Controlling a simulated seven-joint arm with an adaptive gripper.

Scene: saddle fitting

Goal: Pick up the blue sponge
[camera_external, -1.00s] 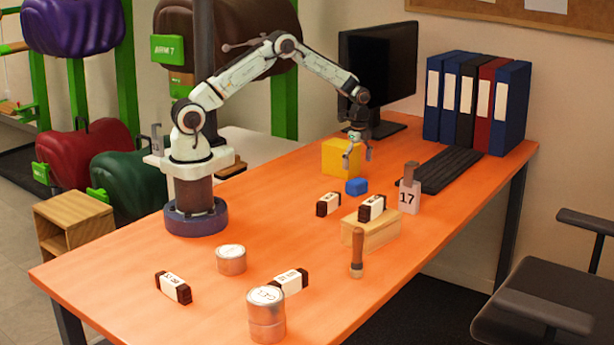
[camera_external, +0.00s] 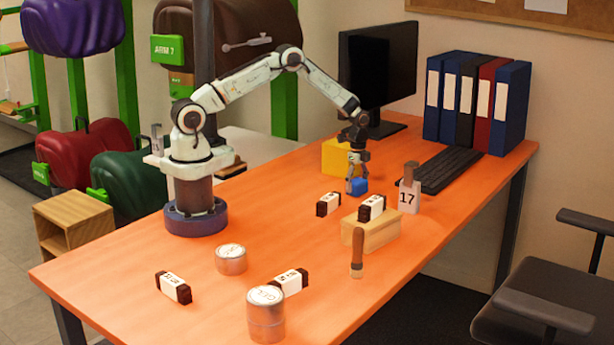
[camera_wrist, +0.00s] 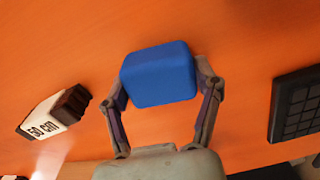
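The blue sponge (camera_external: 360,187) lies on the orange table in front of the yellow block. In the wrist view the sponge (camera_wrist: 159,75) sits between the two fingertips of my gripper (camera_wrist: 162,88). One finger is on each side of it, both very close to it. I cannot tell whether the fingers press on the sponge or only flank it. In the external view my gripper (camera_external: 356,184) points down at the sponge, low over the table.
The yellow block (camera_external: 341,158) stands just behind my gripper.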

